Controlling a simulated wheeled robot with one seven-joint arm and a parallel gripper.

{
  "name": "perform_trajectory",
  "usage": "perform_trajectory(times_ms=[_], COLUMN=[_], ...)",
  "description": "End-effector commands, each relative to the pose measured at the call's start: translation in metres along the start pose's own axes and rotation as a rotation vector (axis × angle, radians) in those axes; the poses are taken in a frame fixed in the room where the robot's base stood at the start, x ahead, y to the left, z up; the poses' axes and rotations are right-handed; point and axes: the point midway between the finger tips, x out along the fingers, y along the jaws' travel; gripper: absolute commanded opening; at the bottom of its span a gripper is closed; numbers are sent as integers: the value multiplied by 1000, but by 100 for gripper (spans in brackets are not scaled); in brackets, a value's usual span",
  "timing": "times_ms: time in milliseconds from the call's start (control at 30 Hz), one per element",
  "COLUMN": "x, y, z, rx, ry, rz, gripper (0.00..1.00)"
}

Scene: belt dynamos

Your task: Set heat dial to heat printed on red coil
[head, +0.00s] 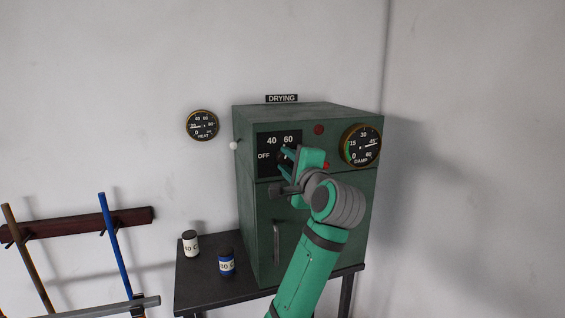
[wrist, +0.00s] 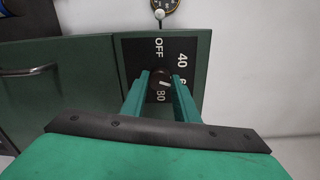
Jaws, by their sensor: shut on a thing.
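The heat dial is a dark round knob (wrist: 159,86) on a black panel (head: 266,140) on the front of a green drying cabinet (head: 308,218). OFF, 40, 60 and 80 are printed around it in white. A short pale mark shows on the knob; I cannot tell exactly which number it points at. My gripper (head: 284,157) is at the panel, and in the wrist view its two green fingers (wrist: 160,90) are shut on the knob from both sides. In the head view my gripper covers the knob and the 80. No red coil shows in either view.
A white jar (head: 190,244) and a blue jar (head: 227,264) stand on the dark table (head: 205,293) left of the cabinet; their labels are only partly readable. A HEAT gauge (head: 202,125) hangs on the wall. A DAMP gauge (head: 361,145) is at the panel's right.

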Motion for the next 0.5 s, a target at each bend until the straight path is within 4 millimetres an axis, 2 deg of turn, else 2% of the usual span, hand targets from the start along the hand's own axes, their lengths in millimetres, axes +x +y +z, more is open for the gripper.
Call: perform_trajectory(times_ms=[200,500], x=[1,1], y=[1,1], z=[2,1], rx=[113,180], ry=[-5,-6], rz=[3,3], gripper=[5,5])
